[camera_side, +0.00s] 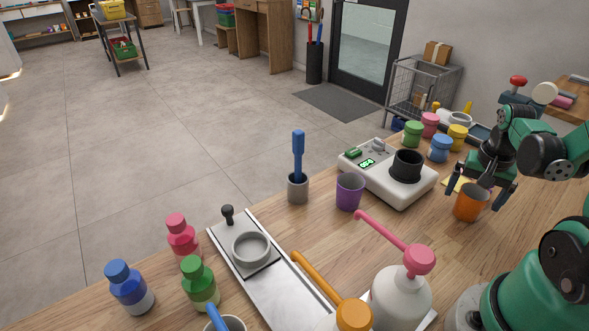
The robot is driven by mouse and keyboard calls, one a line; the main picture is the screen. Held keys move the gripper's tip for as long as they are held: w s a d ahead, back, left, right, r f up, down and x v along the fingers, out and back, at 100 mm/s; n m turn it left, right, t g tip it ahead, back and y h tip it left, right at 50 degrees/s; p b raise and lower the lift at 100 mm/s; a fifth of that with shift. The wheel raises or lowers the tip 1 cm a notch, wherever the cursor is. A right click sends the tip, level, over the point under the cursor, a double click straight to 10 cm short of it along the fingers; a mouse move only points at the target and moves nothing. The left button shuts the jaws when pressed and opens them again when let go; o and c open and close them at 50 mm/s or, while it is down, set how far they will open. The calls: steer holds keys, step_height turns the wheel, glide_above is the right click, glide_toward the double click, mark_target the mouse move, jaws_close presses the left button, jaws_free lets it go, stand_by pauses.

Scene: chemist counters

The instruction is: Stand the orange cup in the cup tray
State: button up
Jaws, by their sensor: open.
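The orange cup (469,203) stands upright on the wooden counter at the right, its mouth facing up. My gripper (481,187) is open and points down at the cup's far side, with one finger to its left and one to its right in the picture. Whether the fingers touch the cup I cannot tell. A dark-rimmed tray (481,132) lies at the far right, partly hidden behind jars and my arm. I cannot tell whether it is the cup tray.
A white scale (385,191) with a black cup (407,166) is left of the orange cup. A purple cup (350,191) stands beside the scale. A pink-pump bottle (401,298) stands in front. Several coloured jars (441,149) stand behind. Bare counter lies between bottle and scale.

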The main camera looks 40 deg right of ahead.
step_height(320, 180, up, 10)
steer(key=a, duration=0.1)
steer(key=w+a+n+t, duration=0.3)
steer(key=w+a+n, duration=0.2)
steer(key=a, duration=0.4)
steer(key=w+a+n+t+y, duration=0.1)
steer(key=w+a+n+t, duration=0.2)
steer(key=w+a+n, duration=0.2)
steer(key=a+n, duration=0.3)
steer(key=a, duration=0.1)
steer(key=shift+a+r+t, duration=0.3)
steer(key=shift+a+r, duration=0.05)
steer(key=shift+w, duration=0.1)
steer(key=m+g, duration=0.6)
steer(key=m, duration=2.7)
glide_toward(464, 217)
steer(key=w+d, duration=0.1)
steer(key=d, duration=0.2)
steer(key=shift+w+a+f, duration=0.15)
steer(key=shift+a+f, duration=0.05)
steer(key=shift+f, duration=1.25)
steer(key=shift+w+a+f, duration=0.15)
steer(key=shift+f, duration=1.3)
